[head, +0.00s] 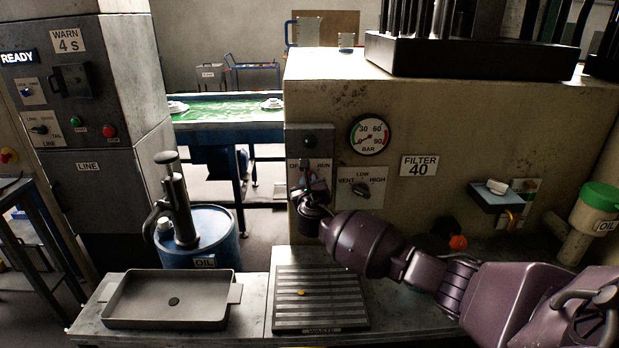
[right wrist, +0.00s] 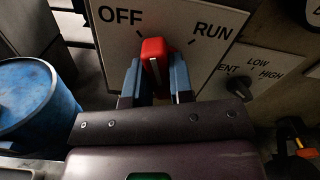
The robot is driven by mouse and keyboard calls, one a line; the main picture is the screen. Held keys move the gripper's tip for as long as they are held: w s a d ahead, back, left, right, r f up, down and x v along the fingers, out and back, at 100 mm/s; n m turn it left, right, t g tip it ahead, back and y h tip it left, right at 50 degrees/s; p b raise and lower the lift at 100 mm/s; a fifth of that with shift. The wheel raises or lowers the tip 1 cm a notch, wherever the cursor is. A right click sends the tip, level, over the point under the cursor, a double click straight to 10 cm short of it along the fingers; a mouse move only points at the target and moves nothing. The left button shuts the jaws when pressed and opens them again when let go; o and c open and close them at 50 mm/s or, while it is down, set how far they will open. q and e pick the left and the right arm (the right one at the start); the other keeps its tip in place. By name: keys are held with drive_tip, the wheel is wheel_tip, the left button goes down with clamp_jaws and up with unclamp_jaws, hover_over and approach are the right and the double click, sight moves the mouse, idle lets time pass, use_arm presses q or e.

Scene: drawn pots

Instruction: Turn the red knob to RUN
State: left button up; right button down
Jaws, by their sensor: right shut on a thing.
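The red knob (right wrist: 152,50) sits on a white plate (right wrist: 108,40) marked OFF on the left and RUN on the right. My right gripper (right wrist: 155,78) has its two blue fingers on either side of the knob, shut on it. A pale line shows on the knob's near edge; I cannot tell for sure which mark the knob points to. In the head view my right gripper (head: 310,190) reaches in from the right to the OFF/RUN plate (head: 322,168) and mostly hides the knob. My left gripper is not in view.
A VENT/LOW/HIGH selector (head: 361,189) is just right of the plate, with a BAR gauge (head: 369,135) above. Below are a ridged waste grate (head: 320,297) and a grey tray (head: 170,299). A blue oil drum (head: 215,240) with a pump stands at left.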

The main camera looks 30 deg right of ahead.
drive_tip(key=m, duration=0.3)
drive_tip(key=shift+f, duration=0.1)
drive_tip(key=m, duration=0.2)
drive_tip(key=shift+s+d+m, duration=0.1)
drive_tip(key=shift+m, duration=0.3)
drive_tip(key=m+b, duration=0.1)
drive_tip(key=m, duration=0.1)
drive_tip(key=shift+m, duration=0.3)
drive_tip(key=shift+d+m+b, duration=0.1)
drive_tip(key=shift+m+b, duration=0.45)
drive_tip(key=shift+m, duration=1.25)
drive_tip(key=c, duration=1)
unclamp_jaws()
drive_tip(key=shift+s, duration=0.15)
drive_tip(key=v, duration=1)
drive_tip(key=shift+s+a, duration=0.25)
